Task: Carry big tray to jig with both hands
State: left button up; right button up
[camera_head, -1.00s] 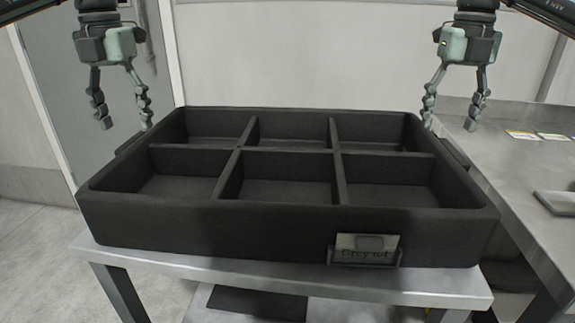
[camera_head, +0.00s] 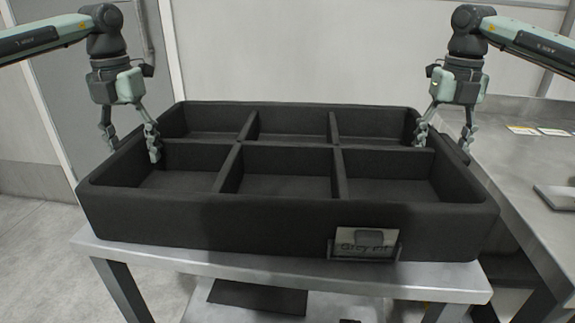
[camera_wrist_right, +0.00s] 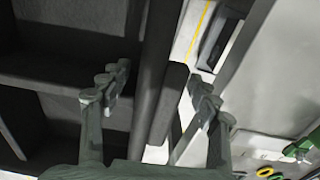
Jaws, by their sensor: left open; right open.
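The big tray (camera_head: 270,222) is dark, with several open compartments, and rests on a grey metal stand (camera_head: 270,276). A label reading "Grey kit" (camera_head: 364,244) is on its front wall. My left gripper (camera_head: 133,153) is open at the tray's left wall, one finger inside the rim and one outside. My right gripper (camera_head: 442,142) is open at the right wall, its fingers on either side of the rim. In the right wrist view, the tray's side wall and a dark handle bar (camera_wrist_right: 168,103) lie between the open fingers of that gripper (camera_wrist_right: 157,88). The compartments look empty.
A wall and a grey door are behind. Floor is free at the left. Green and yellow items (camera_wrist_right: 290,155) show in the wrist view.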

pick_arm(q)
jog(key=shift+c, duration=0.5)
pick_arm(e)
jog(key=shift+c, duration=0.5)
pick_arm(q)
grip_shut()
pick_arm(e)
grip_shut()
